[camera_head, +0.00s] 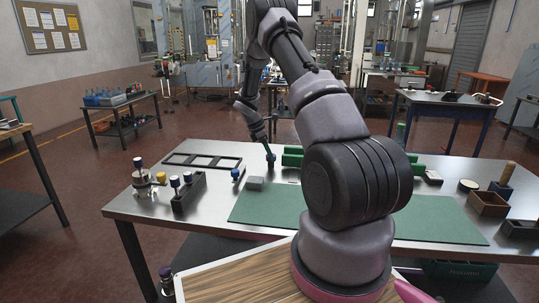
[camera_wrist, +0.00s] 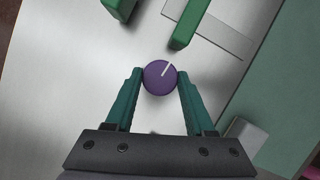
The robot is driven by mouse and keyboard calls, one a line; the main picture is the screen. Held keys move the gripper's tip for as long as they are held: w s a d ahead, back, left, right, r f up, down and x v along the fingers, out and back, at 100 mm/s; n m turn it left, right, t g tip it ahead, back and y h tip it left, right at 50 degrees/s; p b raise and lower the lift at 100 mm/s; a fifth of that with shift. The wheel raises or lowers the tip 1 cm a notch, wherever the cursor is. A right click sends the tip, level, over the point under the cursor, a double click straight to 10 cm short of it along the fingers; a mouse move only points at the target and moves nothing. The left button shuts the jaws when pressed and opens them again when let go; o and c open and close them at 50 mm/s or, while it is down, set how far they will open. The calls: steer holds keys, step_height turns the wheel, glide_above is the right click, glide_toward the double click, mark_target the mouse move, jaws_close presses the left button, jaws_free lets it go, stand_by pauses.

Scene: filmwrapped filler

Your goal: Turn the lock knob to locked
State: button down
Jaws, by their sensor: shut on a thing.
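The lock knob (camera_wrist: 155,82) is a round purple disc, seen from above in the wrist view. A white pointer line on it runs from near its centre toward the upper right. My gripper (camera_wrist: 159,77) has its two teal fingers on either side of the knob, shut on it with a tip at its left and right edges. In the head view my gripper (camera_head: 270,159) reaches down to the far part of the metal table (camera_head: 215,215). The knob cannot be made out there. No marks for locked or unlocked can be read.
Green blocks (camera_wrist: 188,24) stand just beyond the knob in the wrist view. A small grey block (camera_head: 255,183) lies near my gripper. A black frame (camera_head: 203,155) and a black holder (camera_head: 188,193) with knobbed pegs are to the left. A green mat (camera_head: 430,218) covers the near table.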

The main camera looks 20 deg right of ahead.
steer(key=m, duration=0.2)
steer(key=m+g, duration=0.1)
steer(key=m, duration=0.1)
steer(key=shift+w+y, duration=0.2)
steer(key=shift+y, duration=0.1)
steer(key=m, duration=0.2)
steer(key=m+g+y, duration=0.1)
steer(key=m, duration=0.1)
steer(key=shift+w+d+m+g, duration=0.1)
steer(key=shift+d+m+g, duration=0.05)
steer(key=shift+m+g, duration=0.2)
steer(key=m, duration=0.2)
steer(key=m+y, duration=0.1)
steer(key=m, duration=0.1)
steer(key=shift+d+m+g+y, duration=0.1)
steer(key=shift+m+g+y, duration=0.15)
steer(key=shift+g+y, duration=0.1)
steer(key=shift+d+m+y, duration=0.1)
steer(key=shift+m+y, duration=0.65)
steer(key=shift+m, duration=1.05)
steer(key=shift+c, duration=1.3)
jaws_free()
